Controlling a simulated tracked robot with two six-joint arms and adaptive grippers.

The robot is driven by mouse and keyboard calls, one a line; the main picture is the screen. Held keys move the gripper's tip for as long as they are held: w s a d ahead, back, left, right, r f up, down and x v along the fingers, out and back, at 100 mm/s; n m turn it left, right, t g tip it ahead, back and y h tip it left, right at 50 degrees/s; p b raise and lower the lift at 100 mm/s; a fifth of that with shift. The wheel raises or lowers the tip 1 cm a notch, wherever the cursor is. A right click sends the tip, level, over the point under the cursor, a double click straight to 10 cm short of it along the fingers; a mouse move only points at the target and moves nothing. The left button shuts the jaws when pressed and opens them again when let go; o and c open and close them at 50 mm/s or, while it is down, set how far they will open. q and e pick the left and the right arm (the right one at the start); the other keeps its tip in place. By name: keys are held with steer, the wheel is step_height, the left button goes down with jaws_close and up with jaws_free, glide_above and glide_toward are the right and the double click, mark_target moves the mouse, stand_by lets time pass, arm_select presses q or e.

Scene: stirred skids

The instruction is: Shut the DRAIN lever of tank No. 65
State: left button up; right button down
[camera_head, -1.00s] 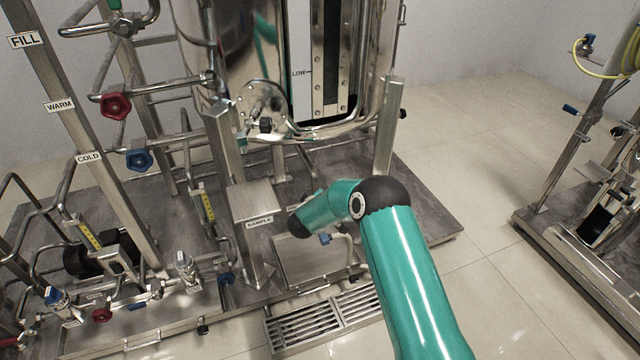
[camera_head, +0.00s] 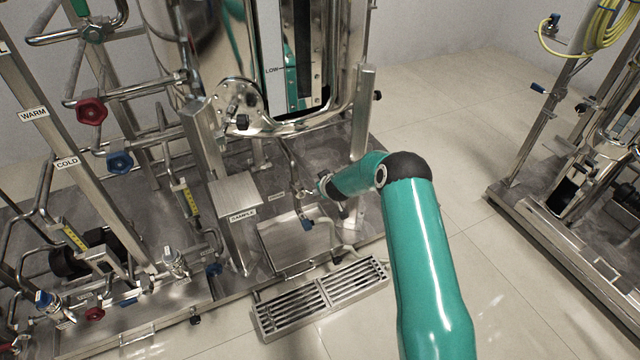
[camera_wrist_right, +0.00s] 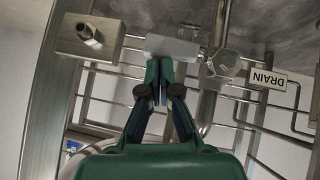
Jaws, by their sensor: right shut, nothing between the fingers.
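A DRAIN label (camera_wrist_right: 268,79) shows in the right wrist view, beside a round metal valve body (camera_wrist_right: 226,62) on a pipe. A pale grey flat piece (camera_wrist_right: 172,47) lies left of that valve, just beyond my fingertips; I cannot tell whether it is the DRAIN lever or whether I touch it. My right gripper (camera_wrist_right: 160,68) is shut with nothing between its fingers. In the head view, my right arm reaches under the steel tank (camera_head: 240,45), and its gripper (camera_head: 343,210) is small and partly hidden. No number 65 is readable. My left gripper is out of view.
A blue handle (camera_head: 307,224) hangs over a shallow metal tray (camera_head: 285,250) beside the SAMPLE stand (camera_head: 238,192). A skid leg (camera_head: 362,115) stands close to my right forearm. A floor grate (camera_head: 320,297) lies in front. Open floor separates another skid at right.

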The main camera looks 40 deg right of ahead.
steer(key=shift+s+d+f, duration=0.15)
steer(key=shift+d+f, duration=0.1)
steer(key=shift+f, duration=0.1)
